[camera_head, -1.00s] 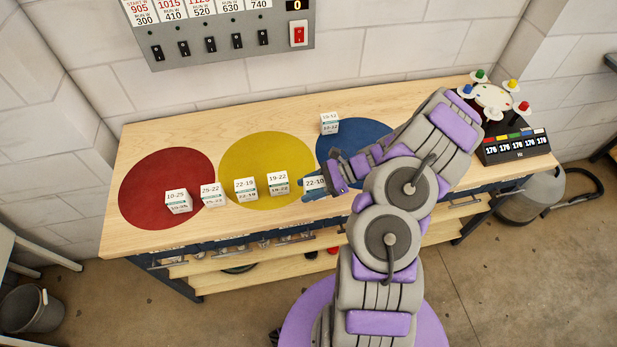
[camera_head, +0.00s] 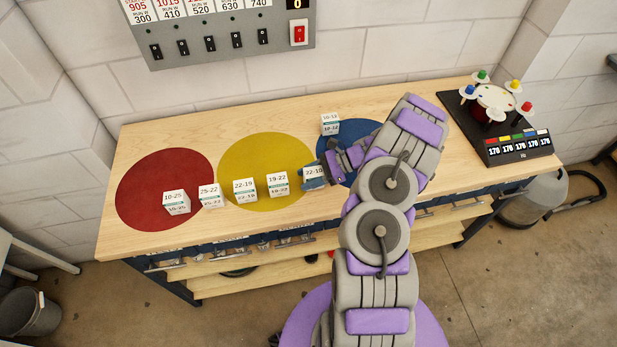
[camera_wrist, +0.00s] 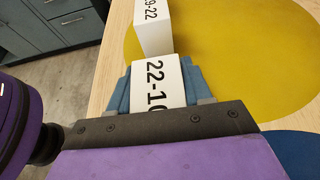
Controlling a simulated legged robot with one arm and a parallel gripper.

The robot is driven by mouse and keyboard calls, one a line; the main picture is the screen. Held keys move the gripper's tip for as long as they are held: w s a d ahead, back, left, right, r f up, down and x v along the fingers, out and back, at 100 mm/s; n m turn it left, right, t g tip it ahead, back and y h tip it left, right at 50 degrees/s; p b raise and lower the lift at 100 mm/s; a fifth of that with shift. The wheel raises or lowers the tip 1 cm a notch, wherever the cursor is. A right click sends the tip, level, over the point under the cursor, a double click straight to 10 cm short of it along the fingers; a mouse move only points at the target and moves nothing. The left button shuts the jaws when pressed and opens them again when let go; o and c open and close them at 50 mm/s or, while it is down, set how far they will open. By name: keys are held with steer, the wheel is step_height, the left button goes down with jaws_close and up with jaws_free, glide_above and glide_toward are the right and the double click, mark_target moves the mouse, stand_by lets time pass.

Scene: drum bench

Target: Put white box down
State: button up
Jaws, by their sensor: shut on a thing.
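My gripper (camera_head: 314,177) is shut on a white box labelled 22-10 (camera_head: 312,172), between the yellow circle (camera_head: 264,146) and the blue circle (camera_head: 352,132) near the bench's front side. In the wrist view the held box (camera_wrist: 157,80) sits between the blue fingers (camera_wrist: 158,84), its label partly hidden by the gripper. I cannot tell whether its underside touches the bench. Another white box labelled 19-22 (camera_head: 278,184) stands just left of it, and it also shows in the wrist view (camera_wrist: 154,38).
More white boxes stand to the left: 22-19 (camera_head: 245,190), 25-22 (camera_head: 210,195) and 10-25 (camera_head: 176,202) on the red circle (camera_head: 150,175). A box labelled 10-12 (camera_head: 330,124) stands behind my gripper. A black device (camera_head: 500,130) occupies the bench's right end.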

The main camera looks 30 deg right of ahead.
steer(key=o, duration=1.1)
